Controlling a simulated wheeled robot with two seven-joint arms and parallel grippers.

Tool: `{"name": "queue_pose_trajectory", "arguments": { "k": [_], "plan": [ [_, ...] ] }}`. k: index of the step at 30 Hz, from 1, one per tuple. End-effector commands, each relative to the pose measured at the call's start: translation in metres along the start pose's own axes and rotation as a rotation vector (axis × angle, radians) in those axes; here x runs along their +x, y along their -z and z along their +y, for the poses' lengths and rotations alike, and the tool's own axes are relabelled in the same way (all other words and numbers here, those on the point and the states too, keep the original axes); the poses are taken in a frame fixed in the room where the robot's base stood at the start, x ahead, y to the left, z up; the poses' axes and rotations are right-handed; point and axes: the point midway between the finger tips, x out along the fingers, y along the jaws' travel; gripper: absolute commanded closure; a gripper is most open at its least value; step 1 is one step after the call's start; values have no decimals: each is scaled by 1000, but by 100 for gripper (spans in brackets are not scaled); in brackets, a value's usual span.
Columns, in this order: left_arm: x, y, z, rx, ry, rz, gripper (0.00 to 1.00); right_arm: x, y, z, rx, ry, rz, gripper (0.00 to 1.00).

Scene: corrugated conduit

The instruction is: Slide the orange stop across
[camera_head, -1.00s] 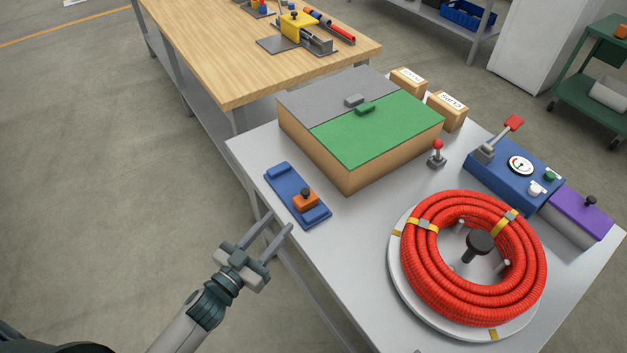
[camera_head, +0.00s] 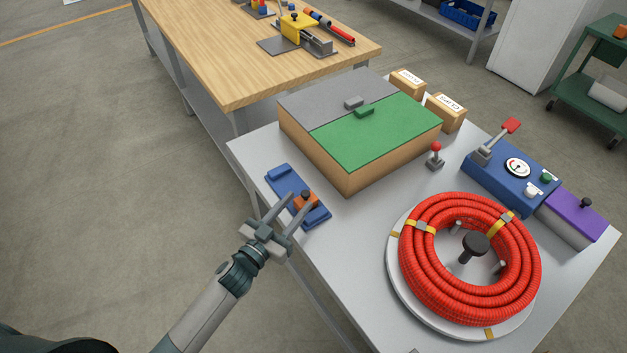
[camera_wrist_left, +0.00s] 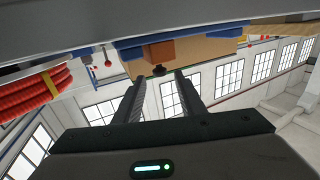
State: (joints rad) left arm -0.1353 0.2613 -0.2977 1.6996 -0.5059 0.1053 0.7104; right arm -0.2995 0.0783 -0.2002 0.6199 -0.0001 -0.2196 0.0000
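The orange stop (camera_head: 300,203), a small block with a black knob, sits on a blue rail base (camera_head: 281,181) at the near left edge of the grey table. It is toward the base's near end. My left gripper (camera_head: 299,207) is open, with its fingertips at the stop and partly covering it. In the left wrist view the orange stop (camera_wrist_left: 172,50) and its knob lie just beyond and between the two open fingertips (camera_wrist_left: 161,77). I cannot tell whether they touch. My right gripper is not in view.
A box with grey and green lids (camera_head: 372,135) stands behind the rail. A red conduit coil (camera_head: 420,275) lies on a round plate (camera_head: 396,289) at the right. A blue gauge panel (camera_head: 500,178) and a small red-knobbed lever (camera_head: 435,160) stand farther back. Bare table lies between rail and coil.

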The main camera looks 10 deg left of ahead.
Motion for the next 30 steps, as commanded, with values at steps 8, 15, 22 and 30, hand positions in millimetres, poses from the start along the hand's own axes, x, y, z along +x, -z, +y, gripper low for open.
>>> {"name": "queue_pose_trajectory", "arguments": {
  "k": [8,15,22,30],
  "plan": [
    [51,2,0,-1,2,0,64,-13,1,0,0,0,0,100],
    [81,1,0,0,1,0,64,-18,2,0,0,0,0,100],
    [91,0,0,-1,0,0,64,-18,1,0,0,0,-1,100],
    [91,0,0,0,0,0,68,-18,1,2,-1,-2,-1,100]
  ]
}}
